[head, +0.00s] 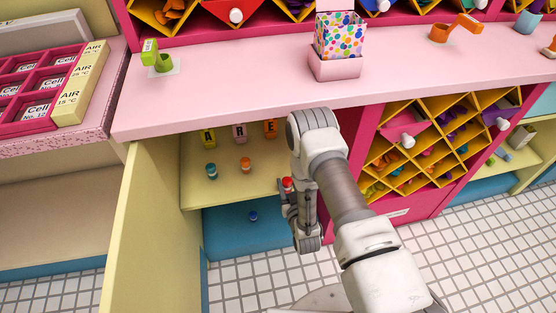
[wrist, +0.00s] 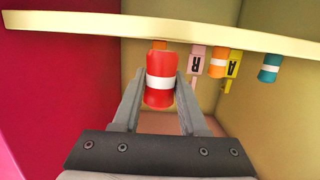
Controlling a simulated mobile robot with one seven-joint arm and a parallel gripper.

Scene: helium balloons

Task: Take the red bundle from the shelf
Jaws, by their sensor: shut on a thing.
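The red bundle (wrist: 160,80), a small red cylinder with a white band, sits between the two fingers of my gripper (wrist: 157,88) in the wrist view. The fingers are shut on its sides. In the head view the red bundle (head: 287,183) shows just left of my wrist, at the right of the open cabinet's yellow shelf (head: 225,190). My wrist partly hides the gripper there. I cannot tell whether the bundle touches the shelf.
A teal bundle (head: 210,170) and an orange bundle (head: 245,164) stand left on the shelf, before letter cards (head: 239,132). The pink counter (head: 220,95) overhangs; a magenta wall (wrist: 60,80) is close beside the gripper.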

